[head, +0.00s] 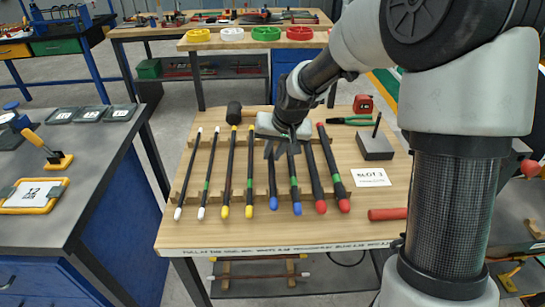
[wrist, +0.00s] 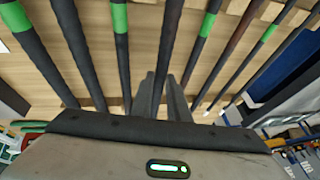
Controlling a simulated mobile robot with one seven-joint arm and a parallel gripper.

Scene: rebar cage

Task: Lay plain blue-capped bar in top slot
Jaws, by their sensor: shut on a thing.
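The plain blue-capped bar (head: 273,190) lies with its blue end towards the front of the wooden table, left of a green-banded blue-capped bar (head: 295,183). My gripper (head: 275,150) is over the bar's middle, pointing down, its fingers shut on it. In the wrist view a plain dark bar (wrist: 168,45) runs between the fingers (wrist: 163,92), with green-banded bars on both sides. I cannot tell whether the bar is lifted off its wooden supports. I cannot make out which place is the top slot; a white slot card (head: 371,177) lies at the right.
White-capped (head: 189,175) and yellow-capped bars (head: 228,175) lie to the left, red-capped bars (head: 333,170) close on the right. A dark block with an upright pin (head: 375,146), green pliers (head: 348,121), a red tape measure (head: 363,104) and a red cylinder (head: 388,214) are at the right.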

